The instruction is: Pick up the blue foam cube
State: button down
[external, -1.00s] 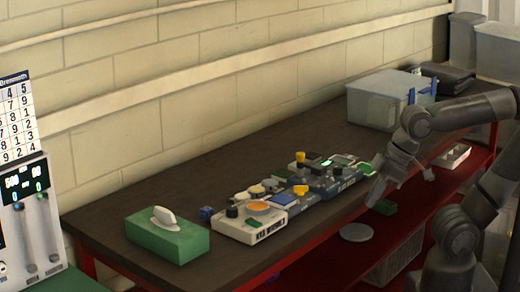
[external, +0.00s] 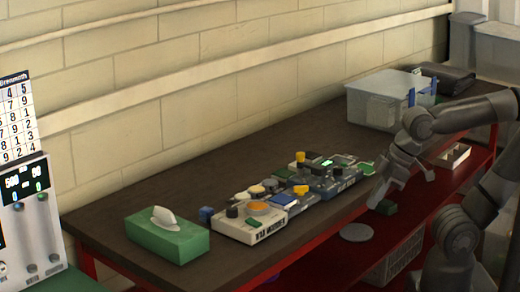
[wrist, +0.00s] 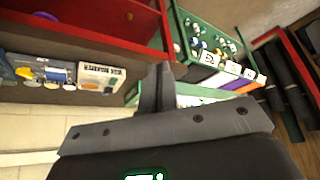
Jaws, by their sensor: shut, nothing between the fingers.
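A small dark blue cube (external: 206,214) sits on the dark bench top in the external view, between the green tissue box (external: 167,238) and the white device (external: 247,227). My gripper (external: 374,203) is well to the right of the cube, at the front edge of the bench. It is shut and empty, and apart from the cube. In the wrist view my shut gripper fingers (wrist: 155,88) rise in the middle. I cannot make out the cube in the wrist view.
Several devices with knobs (external: 335,180) stand in a row between my gripper and the cube. A translucent bin (external: 375,105) stands at the back right. The bench (external: 190,185) is clear along the wall. A red lower shelf (external: 330,262) lies below.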

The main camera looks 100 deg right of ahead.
dwell(0.3)
jog(key=c, duration=1.3)
grip_release()
